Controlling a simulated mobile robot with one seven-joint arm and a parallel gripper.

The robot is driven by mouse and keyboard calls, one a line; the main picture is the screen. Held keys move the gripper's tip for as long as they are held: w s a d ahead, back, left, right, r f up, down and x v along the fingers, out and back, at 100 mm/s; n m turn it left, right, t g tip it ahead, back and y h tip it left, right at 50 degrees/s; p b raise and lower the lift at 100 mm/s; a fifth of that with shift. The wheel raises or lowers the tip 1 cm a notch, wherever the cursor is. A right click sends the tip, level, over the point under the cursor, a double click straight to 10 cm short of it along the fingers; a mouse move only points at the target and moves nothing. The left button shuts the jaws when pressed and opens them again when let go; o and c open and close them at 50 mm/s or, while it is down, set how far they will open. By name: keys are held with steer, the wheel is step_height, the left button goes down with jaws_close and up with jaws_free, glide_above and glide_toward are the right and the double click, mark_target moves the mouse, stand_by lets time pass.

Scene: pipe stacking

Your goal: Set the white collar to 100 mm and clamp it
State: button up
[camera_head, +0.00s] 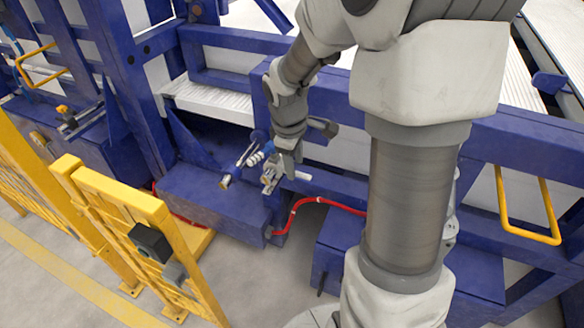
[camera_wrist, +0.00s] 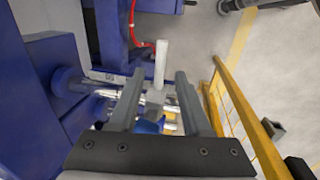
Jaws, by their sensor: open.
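In the wrist view, a white collar (camera_wrist: 155,97) sits on a shiny metal rod (camera_wrist: 112,94). A white cylindrical handle (camera_wrist: 161,62) stands out from it toward the top of the picture. My gripper (camera_wrist: 160,76) is open, with one finger on each side of the collar and handle. Gaps show on both sides, and I cannot tell whether either finger touches. In the head view, my gripper (camera_head: 270,180) is down at the rod, with the white handle (camera_head: 302,176) showing just right of it. The gripper partly hides the collar there. No scale reading is legible.
A blue steel frame (camera_head: 215,195) surrounds the rod. A red hose (camera_head: 330,203) runs just below the gripper. A yellow fence (camera_head: 135,215) with a dark box (camera_head: 150,241) stands at the front left. Open grey floor (camera_head: 265,285) lies in front.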

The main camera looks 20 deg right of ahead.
steer(key=shift+w+d+f, duration=0.15)
steer(key=shift+f, duration=0.8)
jaws_close()
stand_by(0.8)
